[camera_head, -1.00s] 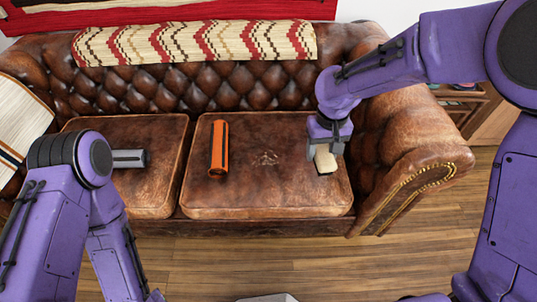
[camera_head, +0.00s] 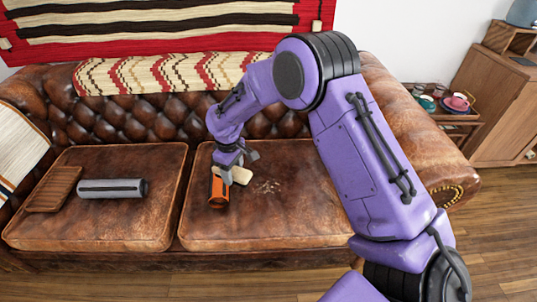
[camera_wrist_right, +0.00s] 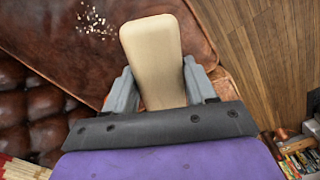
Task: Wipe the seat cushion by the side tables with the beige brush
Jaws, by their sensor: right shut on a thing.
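The beige brush (camera_head: 240,175) is in my right gripper (camera_head: 228,168), over the right seat cushion (camera_head: 300,222) of the brown leather sofa. In the right wrist view the brush (camera_wrist_right: 152,55) sticks out between the two grey fingers (camera_wrist_right: 160,85), which are shut on it. A patch of pale crumbs (camera_head: 267,187) lies on the cushion just right of the brush; the crumbs (camera_wrist_right: 95,20) also show in the wrist view, left of the brush. I cannot tell whether the brush touches the cushion. My left gripper is out of view.
An orange cylinder (camera_head: 218,192) is on the same cushion, close beside the brush and partly hidden by my gripper. The left cushion (camera_head: 110,230) holds a grey cylinder (camera_head: 110,188) and a brown slatted tray (camera_head: 55,188). Cups (camera_head: 458,102) stand on a side table beyond the right armrest.

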